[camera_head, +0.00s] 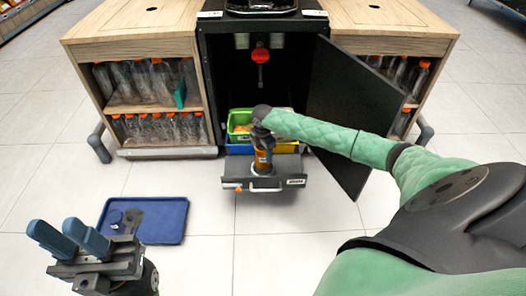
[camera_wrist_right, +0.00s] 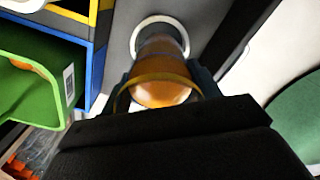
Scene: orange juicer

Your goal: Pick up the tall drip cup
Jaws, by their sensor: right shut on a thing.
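The tall drip cup (camera_head: 263,160) is an orange-brown, see-through cup standing upright at the pulled-out drawer of the juicer. In the right wrist view the cup (camera_wrist_right: 163,75) is seen from above, with its base at a white ring (camera_wrist_right: 160,24) on the grey drawer. My right gripper (camera_head: 262,140) is shut on the cup, with a finger on each side; its body hides part of the cup. My left gripper (camera_head: 68,238) is open and empty at the lower left, above the floor, far from the cup.
The black cabinet door (camera_head: 350,115) stands open right of my right gripper. A green bin (camera_head: 240,117) and a blue bin (camera_head: 238,148) sit behind the drawer. A blue tray (camera_head: 170,230) lies on the floor. Wooden shelves with bottles flank the cabinet.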

